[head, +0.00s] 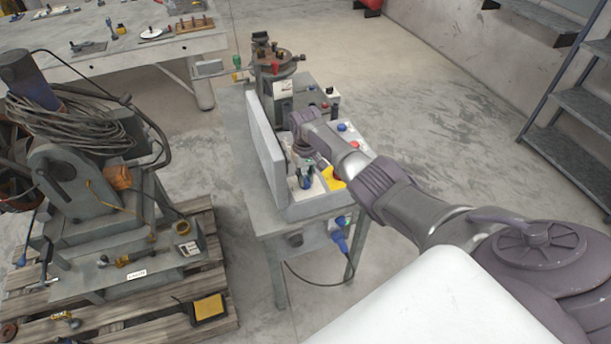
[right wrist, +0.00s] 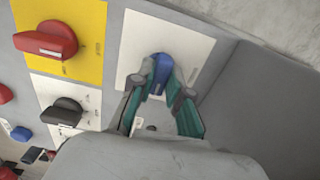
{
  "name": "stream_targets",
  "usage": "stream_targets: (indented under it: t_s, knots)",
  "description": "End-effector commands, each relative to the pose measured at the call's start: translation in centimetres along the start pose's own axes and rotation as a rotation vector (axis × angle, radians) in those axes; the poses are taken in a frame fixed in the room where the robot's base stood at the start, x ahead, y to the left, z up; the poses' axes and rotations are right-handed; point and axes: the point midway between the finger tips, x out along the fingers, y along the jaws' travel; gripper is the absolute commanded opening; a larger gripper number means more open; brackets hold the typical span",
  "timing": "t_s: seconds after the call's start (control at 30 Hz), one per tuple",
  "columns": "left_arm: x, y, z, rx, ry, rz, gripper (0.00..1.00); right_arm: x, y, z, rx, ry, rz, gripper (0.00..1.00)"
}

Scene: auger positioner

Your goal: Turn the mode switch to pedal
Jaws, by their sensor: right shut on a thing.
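The control panel on the small grey bench carries several knobs on plates. In the right wrist view, a blue knob (right wrist: 160,68) sits on a white plate (right wrist: 195,42), and my right gripper (right wrist: 160,90) has its teal fingers shut on it from both sides. The plate's markings are too small to read, so I cannot tell its setting. In the head view, my right gripper (head: 306,180) is down at the panel's near end, on the white plate beside a yellow plate (head: 335,180). My left gripper is not in view.
In the right wrist view, a red handle (right wrist: 45,40) on a yellow plate and a black knob (right wrist: 62,111) sit close by on the left. A grey upright plate (head: 266,150) runs along the panel's left side. A machine on a pallet (head: 215,215) stands further left.

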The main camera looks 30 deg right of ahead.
Motion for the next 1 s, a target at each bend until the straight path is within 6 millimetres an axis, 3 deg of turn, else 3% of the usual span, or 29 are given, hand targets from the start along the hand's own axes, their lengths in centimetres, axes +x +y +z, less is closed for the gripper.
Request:
stream_targets:
  t_s: [0.53, 0.57, 0.7, 1.0]
  knots:
    - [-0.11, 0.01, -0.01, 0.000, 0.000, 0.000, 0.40, -0.14, 0.00, -0.15, 0.024, 0.004, -0.001, 0.00]
    - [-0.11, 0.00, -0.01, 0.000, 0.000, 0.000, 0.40, -0.14, 0.01, -0.15, 0.024, 0.004, -0.001, 0.21]
    - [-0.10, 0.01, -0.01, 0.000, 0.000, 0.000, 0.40, -0.11, 0.01, -0.12, 0.023, 0.003, -0.001, 0.42]
    - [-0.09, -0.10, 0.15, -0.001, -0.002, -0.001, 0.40, -0.16, 0.01, -0.07, 0.022, 0.002, -0.001, 0.42]
